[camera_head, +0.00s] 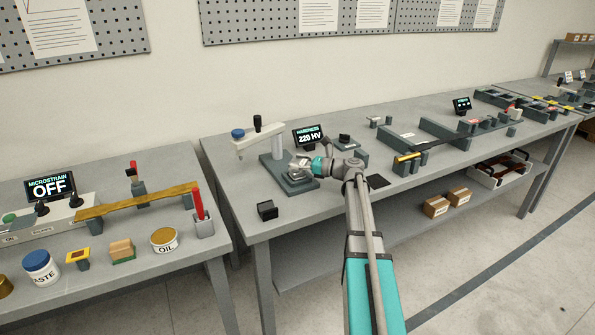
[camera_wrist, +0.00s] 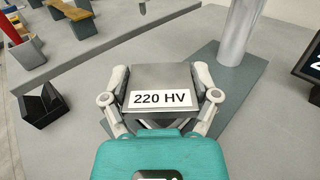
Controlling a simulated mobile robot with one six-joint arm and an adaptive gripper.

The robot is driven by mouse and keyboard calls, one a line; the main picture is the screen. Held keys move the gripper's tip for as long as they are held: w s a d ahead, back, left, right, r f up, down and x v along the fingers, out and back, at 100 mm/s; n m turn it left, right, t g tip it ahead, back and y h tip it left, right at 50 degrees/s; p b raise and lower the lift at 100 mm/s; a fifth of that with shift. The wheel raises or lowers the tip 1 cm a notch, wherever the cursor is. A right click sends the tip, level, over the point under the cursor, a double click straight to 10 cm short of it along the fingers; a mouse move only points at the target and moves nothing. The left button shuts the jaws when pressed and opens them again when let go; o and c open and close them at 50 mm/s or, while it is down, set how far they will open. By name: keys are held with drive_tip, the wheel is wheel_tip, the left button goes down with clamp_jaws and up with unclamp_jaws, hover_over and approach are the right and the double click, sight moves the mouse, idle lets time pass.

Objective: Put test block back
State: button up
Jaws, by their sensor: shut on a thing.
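The test block (camera_wrist: 162,80) is a grey metal block with a white label reading "220 HV". In the wrist view my gripper (camera_wrist: 160,92) has its two fingers on the block's left and right sides and is shut on it. In the head view my gripper (camera_head: 300,165) is at the hardness tester (camera_head: 278,145), low over its base. The block is small there and partly hidden by the gripper. I cannot tell whether the block touches the tester's base. The tester's grey base (camera_wrist: 240,85) and column (camera_wrist: 238,30) stand right of the block in the wrist view.
A small black open holder (camera_head: 267,210) sits near the table's front left corner; it also shows in the wrist view (camera_wrist: 44,108). The hardness display (camera_head: 308,136) reads 220 HV. Table surface around the holder is clear.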

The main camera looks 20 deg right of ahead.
drive_tip(key=shift+f+b, duration=0.65)
drive_tip(key=shift+f, duration=0.25)
drive_tip(key=shift+f, duration=0.15)
drive_tip(key=o, duration=1.2)
drive_tip(key=shift+c, duration=0.2)
drive_tip(key=shift+s, duration=0.1)
drive_tip(key=v, duration=1.3)
drive_tip(key=shift+s+d, duration=0.3)
